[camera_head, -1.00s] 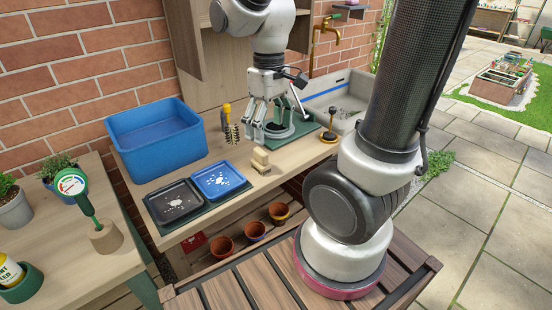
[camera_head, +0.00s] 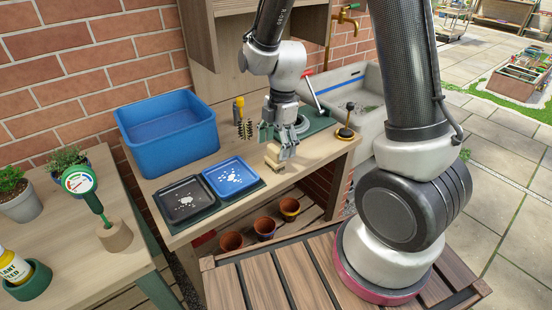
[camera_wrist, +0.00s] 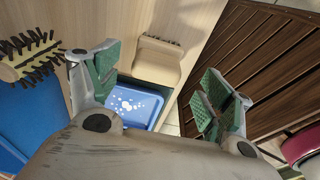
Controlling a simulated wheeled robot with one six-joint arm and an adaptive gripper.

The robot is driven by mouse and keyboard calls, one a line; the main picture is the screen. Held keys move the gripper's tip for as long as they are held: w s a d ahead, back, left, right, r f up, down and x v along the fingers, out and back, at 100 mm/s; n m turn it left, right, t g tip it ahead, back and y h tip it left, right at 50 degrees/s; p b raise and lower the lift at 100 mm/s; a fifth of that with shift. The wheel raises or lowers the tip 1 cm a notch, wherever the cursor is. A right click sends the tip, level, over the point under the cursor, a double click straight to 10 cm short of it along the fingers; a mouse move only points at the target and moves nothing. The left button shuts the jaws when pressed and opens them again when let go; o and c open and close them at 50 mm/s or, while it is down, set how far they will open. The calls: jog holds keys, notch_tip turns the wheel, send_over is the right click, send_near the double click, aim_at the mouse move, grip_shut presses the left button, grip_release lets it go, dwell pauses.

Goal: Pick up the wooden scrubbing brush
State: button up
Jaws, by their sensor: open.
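The wooden scrubbing brush (camera_head: 272,157) is a small pale wood block on the bench, to the right of the blue tray. In the wrist view the brush (camera_wrist: 158,62) shows its tan wood, with a strip of dark bristles along its far edge. My gripper (camera_head: 284,142) is just above and beside the brush in the head view. In the wrist view my gripper (camera_wrist: 158,88) has its green-padded fingers spread wide, with the brush beyond and between them. Nothing is held. The fingers partly cover the brush in the head view.
A blue tray (camera_head: 248,188) and a black tray (camera_head: 170,210) lie to the left. A bristly brush with a yellow handle (camera_head: 239,103) stands behind, near a blue tub (camera_head: 165,148). A black-based tool (camera_head: 344,134) stands right. Terracotta pots (camera_head: 231,241) sit on the shelf below.

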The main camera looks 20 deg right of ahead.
aim_at(273, 160)
jog(key=f, duration=0.5)
jog(key=shift+w+a+f, duration=0.1)
jog(key=shift+a+f, duration=0.05)
jog(key=shift+a, duration=0.25)
jog(key=c, duration=1.2)
notch_tip(273, 160, up, 10)
jog(key=shift+r, duration=0.1)
